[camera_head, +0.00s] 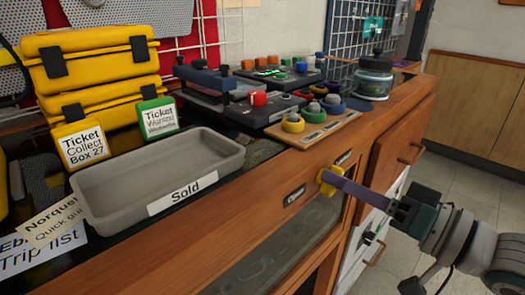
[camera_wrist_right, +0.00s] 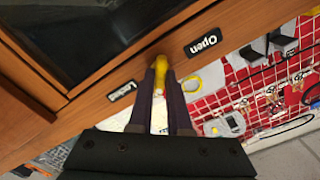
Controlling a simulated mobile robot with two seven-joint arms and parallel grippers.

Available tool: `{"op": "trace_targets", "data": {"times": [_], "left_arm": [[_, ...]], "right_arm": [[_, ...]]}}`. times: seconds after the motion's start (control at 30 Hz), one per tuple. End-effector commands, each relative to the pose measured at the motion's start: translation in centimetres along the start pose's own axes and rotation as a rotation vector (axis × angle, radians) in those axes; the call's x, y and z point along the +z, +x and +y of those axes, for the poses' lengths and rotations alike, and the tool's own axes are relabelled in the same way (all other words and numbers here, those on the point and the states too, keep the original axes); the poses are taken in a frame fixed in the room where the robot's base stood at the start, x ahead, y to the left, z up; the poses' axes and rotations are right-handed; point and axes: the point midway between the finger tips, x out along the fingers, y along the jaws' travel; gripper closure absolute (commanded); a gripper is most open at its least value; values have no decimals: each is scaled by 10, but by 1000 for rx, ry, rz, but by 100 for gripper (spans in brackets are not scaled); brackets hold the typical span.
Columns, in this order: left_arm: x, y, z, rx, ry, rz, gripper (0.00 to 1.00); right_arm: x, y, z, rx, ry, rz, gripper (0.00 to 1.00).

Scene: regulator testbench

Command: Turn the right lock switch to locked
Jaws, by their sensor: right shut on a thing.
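The yellow lock switch (camera_head: 325,187) sits on the front wooden rail of the bench, between two dark labels. My right gripper (camera_head: 339,180) reaches it from the right, and its purple fingers are shut on the switch. In the right wrist view, the yellow switch (camera_wrist_right: 160,63) shows between the two fingertips of the gripper (camera_wrist_right: 161,72). There, the Open label (camera_wrist_right: 202,42) is to the right of the switch and the Locked label (camera_wrist_right: 122,91) is to the left. The fingers partly hide the switch, so I cannot tell which way it points. My left gripper is not in view.
A grey tray marked Sold (camera_head: 160,180) stands on the bench at left, before yellow ticket boxes (camera_head: 95,65). A board with several coloured knobs (camera_head: 312,128) and a glass jar (camera_head: 373,80) stand farther back. The floor (camera_head: 460,180) at right is clear beyond my arm.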

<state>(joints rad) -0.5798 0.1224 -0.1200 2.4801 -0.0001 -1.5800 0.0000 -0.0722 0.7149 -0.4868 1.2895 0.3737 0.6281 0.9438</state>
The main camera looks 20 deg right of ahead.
Motion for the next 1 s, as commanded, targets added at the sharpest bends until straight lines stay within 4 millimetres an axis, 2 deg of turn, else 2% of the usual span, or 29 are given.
{"op": "trace_targets", "data": {"times": [0.33,0.83,0.87,1.0], "left_arm": [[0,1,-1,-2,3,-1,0],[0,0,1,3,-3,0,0],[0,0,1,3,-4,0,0],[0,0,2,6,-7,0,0]], "right_arm": [[0,0,0,-1,124,1,100],[0,0,0,0,143,1,100],[0,0,0,0,143,1,83],[0,0,0,0,142,1,67]]}}
